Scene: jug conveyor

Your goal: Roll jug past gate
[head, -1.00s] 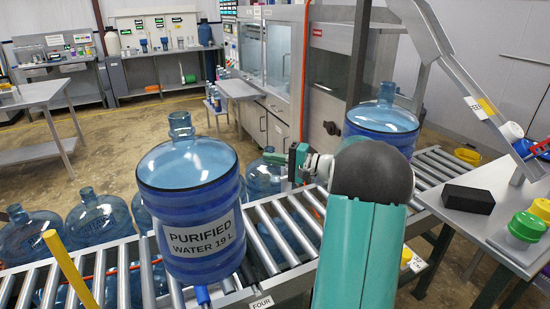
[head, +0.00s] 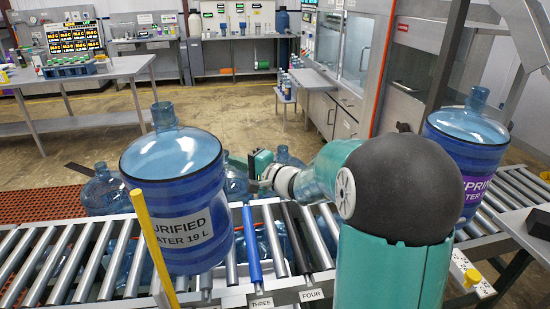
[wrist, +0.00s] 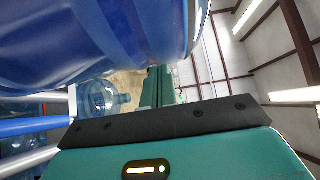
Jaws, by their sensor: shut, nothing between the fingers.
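A large blue jug labelled PURIFIED WATER 19 L (head: 180,185) stands upright on the roller conveyor (head: 75,262) in the head view. A slanted yellow post (head: 152,245) crosses in front of its left side; whether this is the gate I cannot tell. My gripper (head: 247,166) is shut and empty, just right of the jug's upper side. In the wrist view the jug (wrist: 90,40) fills the upper left, close beside my gripper (wrist: 158,85). Whether they touch is unclear.
A second jug, with a purple label (head: 466,140), stands on the conveyor at right, beyond my arm. Loose clear jugs (head: 103,190) stand behind the conveyor. Tags THREE (head: 261,302) and FOUR (head: 311,295) mark its front edge. Rollers left of the jug are bare.

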